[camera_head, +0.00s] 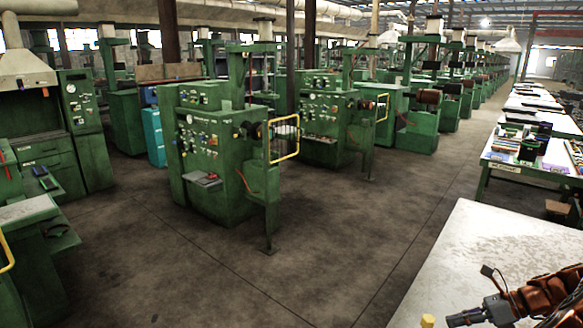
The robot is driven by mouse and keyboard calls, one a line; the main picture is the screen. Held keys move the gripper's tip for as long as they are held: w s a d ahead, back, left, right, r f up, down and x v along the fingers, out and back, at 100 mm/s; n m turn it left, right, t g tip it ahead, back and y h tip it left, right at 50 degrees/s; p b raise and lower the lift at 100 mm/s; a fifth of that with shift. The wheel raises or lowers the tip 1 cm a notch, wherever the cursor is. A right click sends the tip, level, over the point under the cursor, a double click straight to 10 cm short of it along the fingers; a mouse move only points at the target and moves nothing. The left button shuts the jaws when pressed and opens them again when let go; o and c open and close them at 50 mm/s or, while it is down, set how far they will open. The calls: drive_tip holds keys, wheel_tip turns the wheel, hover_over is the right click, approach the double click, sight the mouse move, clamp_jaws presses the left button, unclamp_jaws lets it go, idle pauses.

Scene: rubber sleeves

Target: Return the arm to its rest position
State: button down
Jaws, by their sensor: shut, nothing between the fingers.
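My gripper (456,319) shows at the bottom right, dark grey and pointing left, low in front of the pale table. Its fingers look closed, with nothing seen between them. My arm (548,296) is orange-brown with dark cables, and it runs off the right edge of the picture. How far the gripper is from the table surface cannot be told from this view.
A pale table (480,240) fills the bottom right. A small yellow object (428,321) is left of my gripper. Green machines (215,150) stand at left and centre. Worktables (540,155) with loose items line the right. The concrete floor (330,240) between is clear.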

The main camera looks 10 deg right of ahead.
drive_tip(key=w+a+r+n+g, duration=0.1)
drive_tip(key=a+r+n+g, duration=0.15)
drive_tip(key=a, duration=0.45)
drive_tip(key=a+r+n+g, duration=0.1)
drive_tip(key=a+r+n, duration=0.25)
drive_tip(key=a, duration=0.25)
drive_tip(key=s+a+r+n+g+h, duration=0.2)
drive_tip(key=s+a+n, duration=0.1)
drive_tip(key=a+n, duration=0.3)
drive_tip(key=s+a+r+n+g+h, duration=0.1)
drive_tip(key=s+a+r+n, duration=0.2)
drive_tip(key=a, duration=0.5)
drive_tip(key=s+a+f+n+h+b, duration=0.1)
drive_tip(key=s+a+f+n+h, duration=0.1)
drive_tip(key=s+n, duration=0.4)
drive_tip(key=s+a+f+n+h, duration=0.1)
drive_tip(key=s+n+h, duration=0.4)
drive_tip(key=s, duration=0.9)
drive_tip(key=shift+a+f+n+h+b, duration=0.3)
drive_tip(key=shift+a+f+n+b, duration=0.1)
drive_tip(key=shift+n, duration=0.7)
